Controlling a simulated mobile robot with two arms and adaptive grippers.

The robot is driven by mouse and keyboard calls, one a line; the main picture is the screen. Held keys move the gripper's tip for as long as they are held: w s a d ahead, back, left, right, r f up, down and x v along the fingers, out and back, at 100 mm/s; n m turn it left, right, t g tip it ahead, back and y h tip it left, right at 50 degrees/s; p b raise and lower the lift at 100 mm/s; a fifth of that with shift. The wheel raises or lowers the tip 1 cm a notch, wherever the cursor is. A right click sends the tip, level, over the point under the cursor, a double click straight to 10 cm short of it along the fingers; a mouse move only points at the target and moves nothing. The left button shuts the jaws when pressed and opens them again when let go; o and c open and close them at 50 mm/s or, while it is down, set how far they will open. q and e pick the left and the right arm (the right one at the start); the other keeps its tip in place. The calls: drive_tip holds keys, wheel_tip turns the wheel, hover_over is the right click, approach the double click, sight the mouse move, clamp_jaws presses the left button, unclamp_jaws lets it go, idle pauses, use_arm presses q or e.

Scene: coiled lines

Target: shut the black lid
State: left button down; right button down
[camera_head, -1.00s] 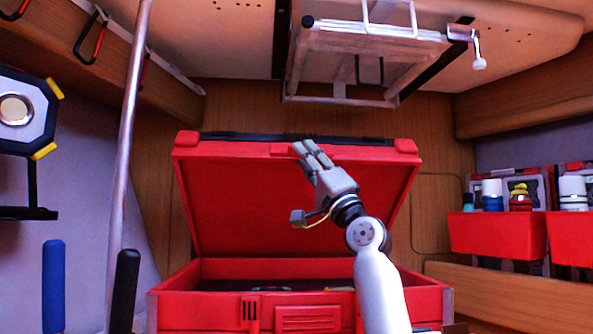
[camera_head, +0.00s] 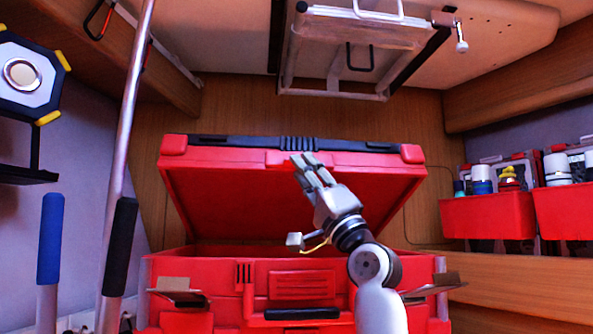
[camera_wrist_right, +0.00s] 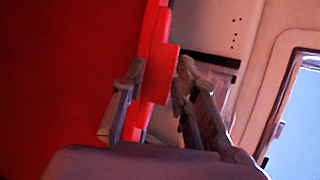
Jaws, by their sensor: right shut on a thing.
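The lid (camera_head: 260,195) of a red toolbox (camera_head: 220,270) is partly open and tilted. Its underside and rim are red, and a black strip of its top shows along the upper edge. My right gripper (camera_head: 308,163) is at the middle of the lid's front rim and is shut on it. In the right wrist view, the fingers (camera_wrist_right: 162,72) lie on both sides of a red tab on the lid's rim. The inside of the toolbox is mostly hidden. My left gripper is not in view.
A metal pole (camera_head: 125,130) and blue (camera_head: 50,240) and black (camera_head: 119,250) handles stand at the left. Red bins (camera_head: 487,217) with bottles are at the right. A folded metal frame (camera_head: 340,55) hangs above the lid. Open cardboard flaps (camera_head: 180,292) show in front.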

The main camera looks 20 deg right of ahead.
drive_tip(key=shift+w+f, duration=0.2)
drive_tip(key=c, duration=1.7)
unclamp_jaws()
drive_tip(key=o, duration=0.4)
drive_tip(key=shift+w+d, duration=0.1)
drive_tip(key=shift+w, duration=0.1)
drive_tip(key=shift+s, duration=0.2)
drive_tip(key=v, duration=1.1)
drive_tip(key=shift+s+f, duration=0.25)
drive_tip(key=shift+f, duration=0.05)
